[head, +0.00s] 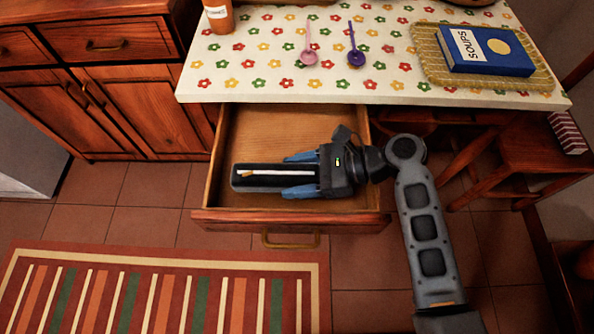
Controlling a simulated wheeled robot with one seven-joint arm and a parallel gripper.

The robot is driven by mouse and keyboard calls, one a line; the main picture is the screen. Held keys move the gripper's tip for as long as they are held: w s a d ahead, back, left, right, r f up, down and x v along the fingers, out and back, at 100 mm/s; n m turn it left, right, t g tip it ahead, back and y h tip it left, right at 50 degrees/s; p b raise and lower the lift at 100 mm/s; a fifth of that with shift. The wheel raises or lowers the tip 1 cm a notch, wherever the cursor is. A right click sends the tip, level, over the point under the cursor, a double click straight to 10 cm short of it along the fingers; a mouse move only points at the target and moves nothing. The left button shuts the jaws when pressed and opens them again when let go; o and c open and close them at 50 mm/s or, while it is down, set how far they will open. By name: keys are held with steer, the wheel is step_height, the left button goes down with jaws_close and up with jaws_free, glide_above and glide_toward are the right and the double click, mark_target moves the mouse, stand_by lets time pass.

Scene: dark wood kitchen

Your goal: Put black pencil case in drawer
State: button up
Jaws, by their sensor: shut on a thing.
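A black pencil case (262,182), long and dark with a pale strip along its top, shows at the open drawer. My gripper (299,175) is shut on it, with one blue finger on each long side. The case points left from the gripper and lies within the drawer's outline. I cannot tell whether it touches the drawer floor. The wooden drawer (285,126) is pulled out from under the table, and its bare floor shows behind the case. The gripper's palm covers the right end of the case.
The table (270,48) with a flowered cloth carries a pink spoon (309,58), a purple spoon (355,57), an orange bottle (219,18) and a blue soup book (487,50) on a woven mat (428,62). A stool (525,150) stands right. A striped rug (165,295) lies in front.

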steer(key=shift+f, duration=0.25)
steer(key=o, duration=1.1)
steer(key=shift+r, duration=0.1)
steer(key=shift+r, duration=0.25)
steer(key=p+v, duration=0.1)
steer(key=v, duration=1.1)
steer(key=shift+r, duration=0.2)
